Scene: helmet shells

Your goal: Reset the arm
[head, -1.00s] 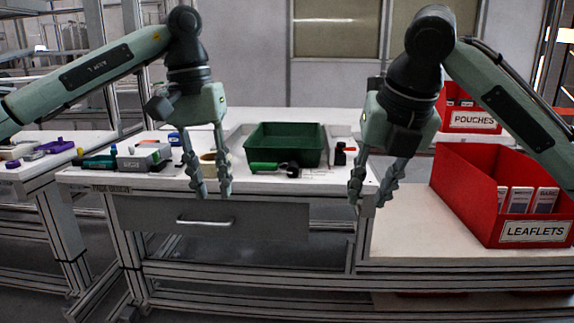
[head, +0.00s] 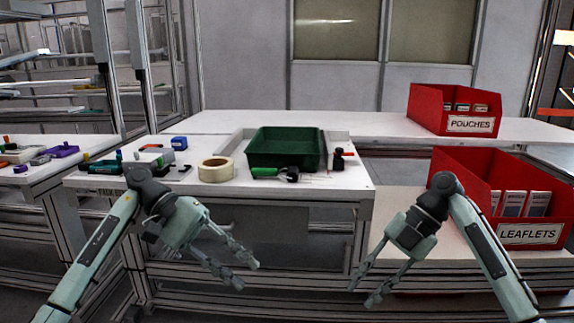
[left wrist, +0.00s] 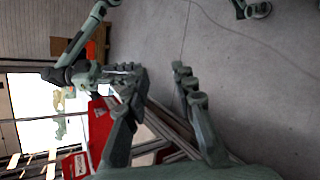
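My left gripper (head: 247,274) is in front of the workbench, below the tabletop edge. Its two fingers are spread apart with nothing between them. In the left wrist view its fingers (left wrist: 160,88) also show open and empty. My right gripper (head: 362,295) is to the right, in front of the lower shelf, with its fingers apart and empty. Both grippers point inward toward each other and downward, clear of all objects. My right arm (left wrist: 85,60) also shows in the left wrist view.
The white bench (head: 330,198) carries a green tray (head: 285,160), a tape roll (head: 216,170), a green-handled tool (head: 270,173) and several small items. Red bins of pouches (head: 425,118) and leaflets (head: 462,180) stand at the right. A side table (head: 75,165) is at the left. The space around both grippers looks free.

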